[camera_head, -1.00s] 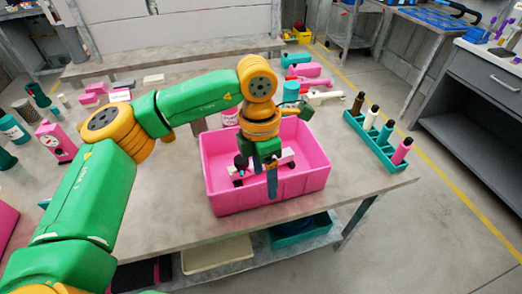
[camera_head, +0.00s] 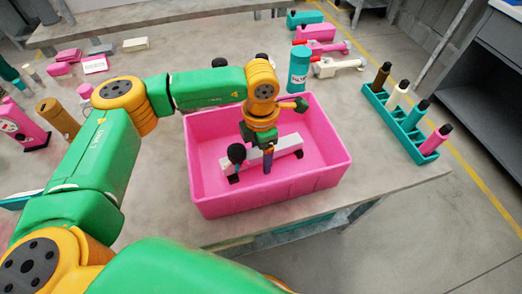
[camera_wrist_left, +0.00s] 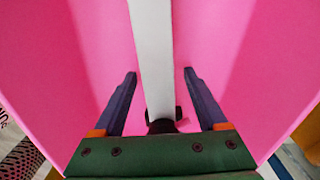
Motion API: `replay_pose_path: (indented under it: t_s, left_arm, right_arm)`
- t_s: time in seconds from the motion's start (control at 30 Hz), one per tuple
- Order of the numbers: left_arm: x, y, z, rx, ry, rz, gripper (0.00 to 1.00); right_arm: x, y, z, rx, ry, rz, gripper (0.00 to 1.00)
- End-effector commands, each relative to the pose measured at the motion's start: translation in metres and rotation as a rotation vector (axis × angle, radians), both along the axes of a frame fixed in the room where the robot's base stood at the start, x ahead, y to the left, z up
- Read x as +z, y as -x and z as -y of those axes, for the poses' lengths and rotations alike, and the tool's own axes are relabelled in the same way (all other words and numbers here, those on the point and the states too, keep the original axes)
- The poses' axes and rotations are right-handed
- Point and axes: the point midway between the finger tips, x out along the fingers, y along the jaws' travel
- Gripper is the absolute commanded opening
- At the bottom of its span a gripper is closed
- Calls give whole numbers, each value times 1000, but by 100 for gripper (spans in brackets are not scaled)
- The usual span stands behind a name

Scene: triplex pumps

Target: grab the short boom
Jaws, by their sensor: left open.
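The short boom looks like the white bar (camera_head: 288,144) with dark end parts, lying inside the pink bin (camera_head: 328,168). In the left wrist view the white bar (camera_wrist_left: 152,60) runs lengthwise between my two fingers, with a gap on each side and a dark fitting at its near end. My left gripper (camera_head: 255,162) is down in the bin over the bar, fingers pointing down. It is open and holds nothing; it also shows in the wrist view (camera_wrist_left: 159,74). The gripper hides part of the bar in the head view. My right gripper is not in view.
The bin's walls stand around the gripper. Behind it is a teal canister (camera_head: 299,68) and another white boom-like part (camera_head: 338,66). A teal rack (camera_head: 400,125) with bottles stands at the right. The table front right of the bin is clear.

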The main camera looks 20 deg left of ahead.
Motion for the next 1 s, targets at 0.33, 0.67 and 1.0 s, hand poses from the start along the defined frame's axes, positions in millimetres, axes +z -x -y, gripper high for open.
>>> replay_pose_path:
  t_s: [0.33, 0.67, 1.0]
  left_arm:
    - [-1, 0, 0, 0, 1, 1, 32]
    - [0, 0, 0, 0, 1, 1, 0]
    - [42, -2, 1, 0, 3, 8, 0]
  right_arm:
    - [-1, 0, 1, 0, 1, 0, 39]
    - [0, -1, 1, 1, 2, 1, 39]
    - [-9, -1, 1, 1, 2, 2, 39]
